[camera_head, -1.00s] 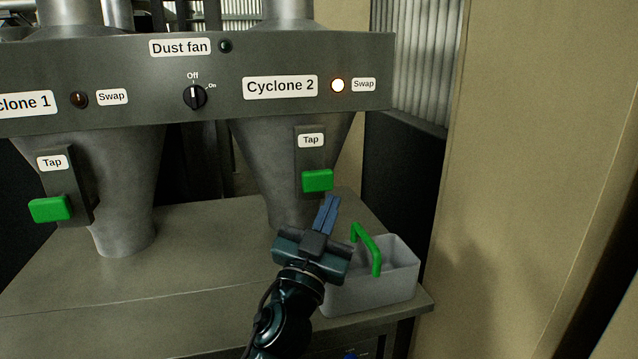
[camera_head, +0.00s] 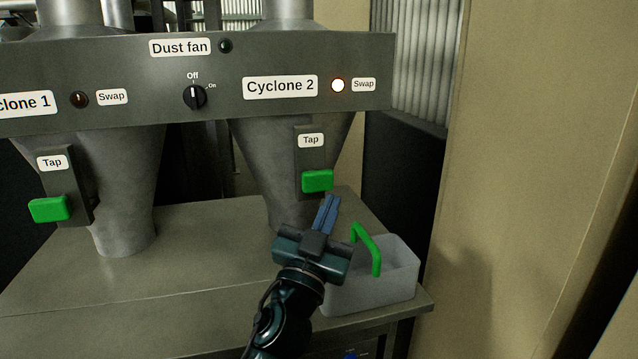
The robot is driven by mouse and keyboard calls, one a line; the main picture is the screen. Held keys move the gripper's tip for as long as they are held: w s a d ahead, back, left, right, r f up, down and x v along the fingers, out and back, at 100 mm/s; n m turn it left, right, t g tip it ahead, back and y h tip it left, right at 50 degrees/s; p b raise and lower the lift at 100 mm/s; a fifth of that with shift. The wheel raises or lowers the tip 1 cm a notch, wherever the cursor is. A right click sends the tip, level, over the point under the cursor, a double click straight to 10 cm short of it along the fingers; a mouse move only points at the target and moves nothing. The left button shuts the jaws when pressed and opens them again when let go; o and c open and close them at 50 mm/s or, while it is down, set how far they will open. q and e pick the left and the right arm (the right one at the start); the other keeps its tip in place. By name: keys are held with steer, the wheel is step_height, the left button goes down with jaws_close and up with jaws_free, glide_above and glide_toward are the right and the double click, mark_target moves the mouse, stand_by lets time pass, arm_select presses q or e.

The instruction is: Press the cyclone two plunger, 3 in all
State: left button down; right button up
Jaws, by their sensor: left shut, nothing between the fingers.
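The cyclone two plunger is a green block (camera_head: 317,181) at the foot of the grey plate marked "Tap", on the front of the right-hand cone (camera_head: 268,165). The sign above reads "Cyclone 2" (camera_head: 280,87), and the Swap lamp (camera_head: 338,86) beside it is lit. My left gripper (camera_head: 329,200) is shut and empty, its blue fingers together and pointing up. Its fingertips are just below the green plunger in the picture; whether they touch it I cannot tell. My right gripper is not in view.
A grey bin (camera_head: 372,285) with a green handle (camera_head: 369,250) stands right of my gripper on the metal bench (camera_head: 190,270). Cyclone 1 has its own green plunger (camera_head: 49,209) at the left. The dust fan knob (camera_head: 195,97) points to Off. A beige wall (camera_head: 540,180) closes the right side.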

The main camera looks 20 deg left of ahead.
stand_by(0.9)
arm_select(q)
steer(key=s+n, duration=0.1)
steer(key=n, duration=0.4)
steer(key=s+d+n+b, duration=0.1)
steer(key=n, duration=0.5)
steer(key=s+d+n, duration=0.1)
steer(key=n, duration=0.4)
steer(key=shift+s+r+n+g+h+b, duration=0.2)
steer(key=shift+n+g+h+b, duration=0.1)
steer(key=shift+g+h+b, duration=0.1)
glide_toward(328, 175)
steer(key=shift+d+x, duration=0.15)
steer(key=shift+x, duration=1)
steer(key=shift+d+x, duration=0.15)
steer(key=shift+x, duration=1.05)
steer(key=shift+r, duration=0.15)
steer(key=shift+w+a, duration=0.25)
